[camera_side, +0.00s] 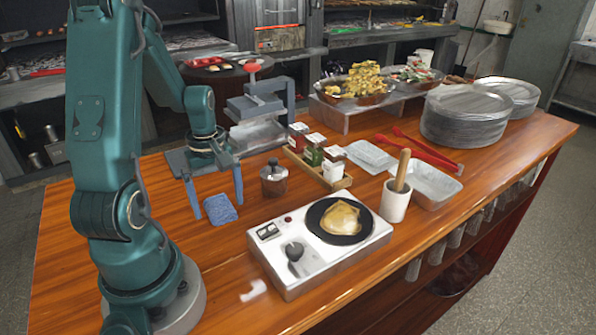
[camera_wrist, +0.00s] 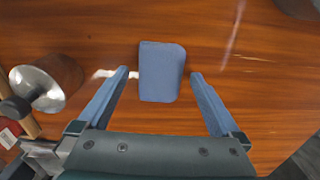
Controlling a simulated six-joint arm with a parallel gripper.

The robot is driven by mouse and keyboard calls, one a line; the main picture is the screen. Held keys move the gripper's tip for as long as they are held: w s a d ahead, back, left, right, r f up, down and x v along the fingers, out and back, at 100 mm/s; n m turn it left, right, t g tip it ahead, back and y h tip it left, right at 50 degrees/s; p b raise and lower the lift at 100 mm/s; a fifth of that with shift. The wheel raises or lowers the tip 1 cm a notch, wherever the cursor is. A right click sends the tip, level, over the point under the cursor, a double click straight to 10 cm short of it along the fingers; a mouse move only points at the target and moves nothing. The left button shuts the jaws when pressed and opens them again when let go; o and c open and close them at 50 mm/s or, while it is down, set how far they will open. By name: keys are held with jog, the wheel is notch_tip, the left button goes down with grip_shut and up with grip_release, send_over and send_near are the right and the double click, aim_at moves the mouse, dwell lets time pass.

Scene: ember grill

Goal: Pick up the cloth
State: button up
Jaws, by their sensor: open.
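The cloth (camera_side: 220,209) is a small blue folded pad lying flat on the wooden table, left of the hot plate. In the wrist view the cloth (camera_wrist: 162,71) lies ahead of and between my two fingers, with a gap on each side. My gripper (camera_side: 219,211) points down over it with blue fingers spread wide, and it also shows in the wrist view (camera_wrist: 160,74). The fingers are open and nothing is held. In the side view one finger is left of the cloth and the other is behind it to the right. I cannot tell the exact fingertip height.
A jar with a metal lid (camera_side: 274,180) stands just right of the gripper. A white hot plate (camera_side: 290,283) with a pan (camera_side: 320,228) is at the front. A press (camera_side: 257,118) and a spice rack (camera_side: 342,184) stand behind. Bare table lies left of the cloth.

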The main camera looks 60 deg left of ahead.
aim_at(219, 205)
jog(key=c, duration=1.3)
jog(key=shift+c, duration=0.2)
jog(key=shift+r, duration=0.1)
notch_tip(219, 205, up, 10)
